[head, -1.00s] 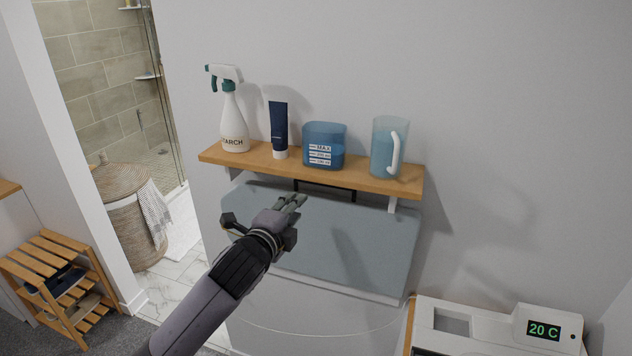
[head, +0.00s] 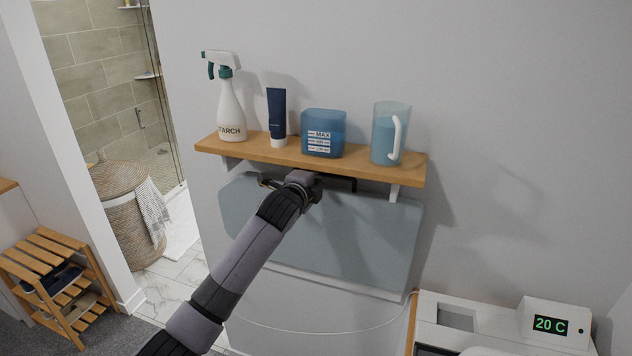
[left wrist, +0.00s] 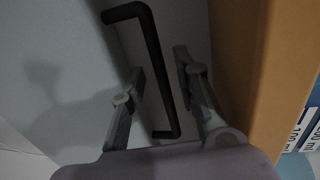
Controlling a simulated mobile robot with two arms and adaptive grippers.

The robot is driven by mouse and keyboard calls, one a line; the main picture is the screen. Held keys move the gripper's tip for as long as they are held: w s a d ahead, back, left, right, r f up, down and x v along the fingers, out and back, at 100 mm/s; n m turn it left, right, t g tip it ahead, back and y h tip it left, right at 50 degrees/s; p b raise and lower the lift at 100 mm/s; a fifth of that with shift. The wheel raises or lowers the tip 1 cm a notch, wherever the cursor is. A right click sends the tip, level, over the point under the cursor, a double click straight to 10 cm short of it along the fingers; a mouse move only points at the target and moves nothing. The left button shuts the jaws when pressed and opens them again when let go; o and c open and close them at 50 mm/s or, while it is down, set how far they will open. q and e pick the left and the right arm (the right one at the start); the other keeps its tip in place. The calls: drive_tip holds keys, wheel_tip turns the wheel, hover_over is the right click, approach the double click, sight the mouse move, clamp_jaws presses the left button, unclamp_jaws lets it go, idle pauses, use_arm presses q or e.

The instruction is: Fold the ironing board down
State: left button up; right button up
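The ironing board (head: 340,232) is a grey-blue panel standing steeply against the wall under a wooden shelf. Its black bar handle (head: 343,184) sits at the top edge, partly hidden behind my left gripper (head: 305,185). In the left wrist view the handle (left wrist: 162,75) runs between the two fingers of my left gripper (left wrist: 160,85). The fingers are apart, one on each side of the bar, with gaps visible. The board's surface (left wrist: 50,75) fills the left of that view. My right gripper is not in view.
A white appliance reading 20 C (head: 551,324) stands lower right.

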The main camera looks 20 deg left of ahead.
use_arm(q)
drive_tip(key=shift+r, duration=0.1)
drive_tip(key=shift+c, duration=0.4)
clamp_jaws()
idle(0.5)
